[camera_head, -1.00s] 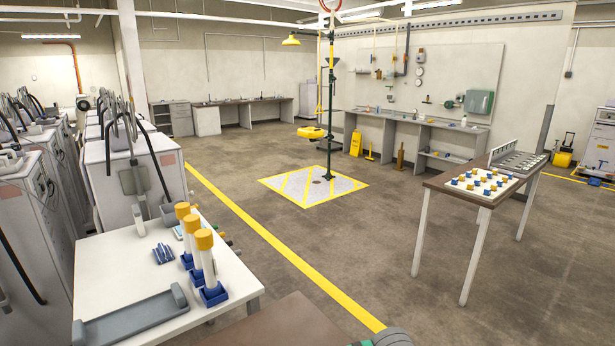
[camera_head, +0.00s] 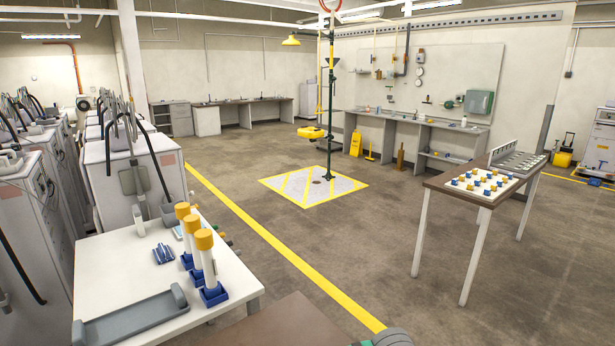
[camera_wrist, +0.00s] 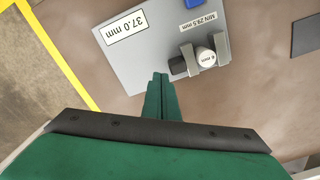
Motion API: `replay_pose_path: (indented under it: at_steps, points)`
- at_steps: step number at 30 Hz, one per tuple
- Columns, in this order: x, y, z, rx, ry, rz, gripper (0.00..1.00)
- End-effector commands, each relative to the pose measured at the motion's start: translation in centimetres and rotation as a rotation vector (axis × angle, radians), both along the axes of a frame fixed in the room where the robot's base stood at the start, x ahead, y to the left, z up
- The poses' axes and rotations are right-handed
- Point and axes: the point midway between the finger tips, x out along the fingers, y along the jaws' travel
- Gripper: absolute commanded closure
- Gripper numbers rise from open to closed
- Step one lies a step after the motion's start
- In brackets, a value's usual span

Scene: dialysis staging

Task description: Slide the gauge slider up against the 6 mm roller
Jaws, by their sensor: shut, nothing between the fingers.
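In the wrist view a grey gauge plate (camera_wrist: 145,65) lies on a brown surface. It bears the labels "37.0 mm" (camera_wrist: 126,26) and "MIN 29.5 mm" (camera_wrist: 199,20), both upside down. The 6 mm roller (camera_wrist: 206,58) shows its white marked end between two upright grey pieces, left (camera_wrist: 190,58) and right (camera_wrist: 222,48). A dark round part (camera_wrist: 177,64) sticks out left of them. I cannot tell which piece is the slider. My gripper (camera_wrist: 160,77) is shut and empty, its green fingertips over the plate, left of and below the roller, apart from it in the picture.
A blue part (camera_wrist: 193,3) sits at the plate's top edge and a dark flat piece (camera_wrist: 306,34) lies to the right. In the head view a white table (camera_head: 130,270) holds a grey tray (camera_head: 135,322) and yellow-capped tubes (camera_head: 205,262). A side table (camera_head: 440,187) stands right.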

Motion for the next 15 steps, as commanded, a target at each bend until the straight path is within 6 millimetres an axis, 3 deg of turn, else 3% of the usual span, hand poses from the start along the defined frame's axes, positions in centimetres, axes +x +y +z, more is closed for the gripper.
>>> replay_pose_path:
  at_steps: [15]
  points:
    - [0.0,0.0,-1.2,0.0,0.001,0.001,1.0]
